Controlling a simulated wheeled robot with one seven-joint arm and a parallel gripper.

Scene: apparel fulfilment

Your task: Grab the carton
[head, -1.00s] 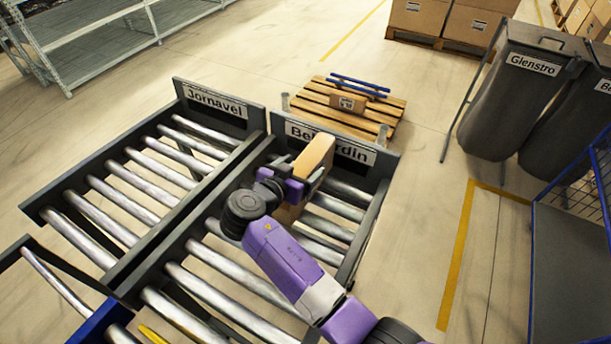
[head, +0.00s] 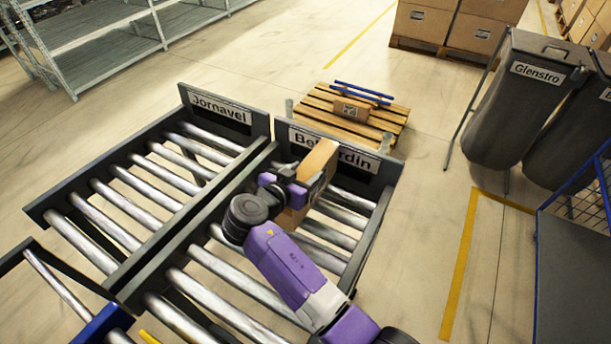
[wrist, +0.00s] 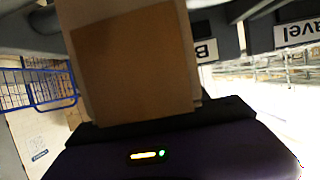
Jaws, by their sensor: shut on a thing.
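A brown carton (head: 320,157) is held tilted over the far end of the right roller lane, in front of the end plate labelled "Be...rdin" (head: 364,160). Part of that label is hidden behind the carton. My gripper (head: 300,187) is shut on the carton, partly hiding it in the head view. In the wrist view the carton (wrist: 135,65) fills the upper middle, right against my gripper (wrist: 140,122). I cannot tell whether its lower end touches the rollers.
The left roller lane, labelled "Jornavel" (head: 221,108), is empty. A pallet (head: 385,115) with a small box (head: 351,109) and blue bars stands beyond the lanes. Grey bins (head: 510,110) and a blue-framed cart (head: 575,235) are at right.

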